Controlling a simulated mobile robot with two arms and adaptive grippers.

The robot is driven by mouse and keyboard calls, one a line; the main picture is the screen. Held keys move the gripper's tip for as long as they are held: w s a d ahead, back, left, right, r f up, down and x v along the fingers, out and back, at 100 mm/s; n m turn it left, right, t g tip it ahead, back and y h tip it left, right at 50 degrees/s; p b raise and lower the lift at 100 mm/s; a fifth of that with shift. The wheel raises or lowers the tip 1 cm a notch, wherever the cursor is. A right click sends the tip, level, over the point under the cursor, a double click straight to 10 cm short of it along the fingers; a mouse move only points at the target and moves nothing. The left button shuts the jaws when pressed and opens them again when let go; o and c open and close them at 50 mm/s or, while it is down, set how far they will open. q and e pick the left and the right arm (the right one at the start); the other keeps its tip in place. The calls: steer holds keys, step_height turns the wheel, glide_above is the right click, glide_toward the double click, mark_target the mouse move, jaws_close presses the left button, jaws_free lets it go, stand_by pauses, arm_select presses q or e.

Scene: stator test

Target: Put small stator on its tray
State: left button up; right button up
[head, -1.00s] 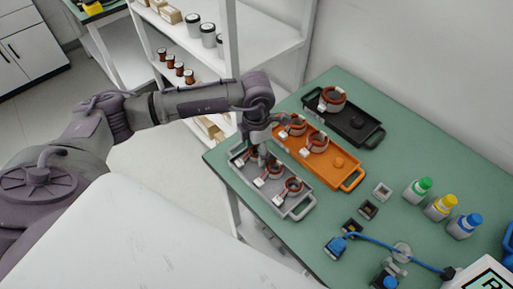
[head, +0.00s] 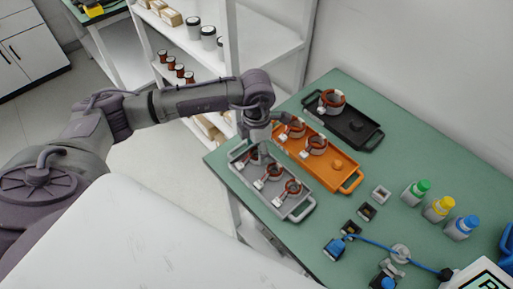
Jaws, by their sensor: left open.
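Small copper-wound stators lie in the grey tray (head: 296,205) at the table's near left edge. One stator (head: 292,188) is at the tray's right end, another stator (head: 271,174) is left of it, and a third (head: 252,156) is partly hidden behind my gripper. The orange tray (head: 325,173) beside it holds two stators (head: 315,145) (head: 294,128). A larger stator (head: 331,101) sits in the black tray (head: 366,138). My left gripper (head: 258,158) is open, pointing down over the grey tray's left end. My right gripper is not in view.
Small square parts (head: 368,212) and a blue-cabled device (head: 400,253) lie near the front. White shelves (head: 265,45) stand behind my left arm.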

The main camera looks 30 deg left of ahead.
arm_select(q)
steer(key=shift+r+p, duration=0.85)
steer(key=shift+r, duration=0.8)
steer(key=o, duration=0.6)
steer(key=shift+c, duration=0.2)
step_height(320, 180, up, 12)
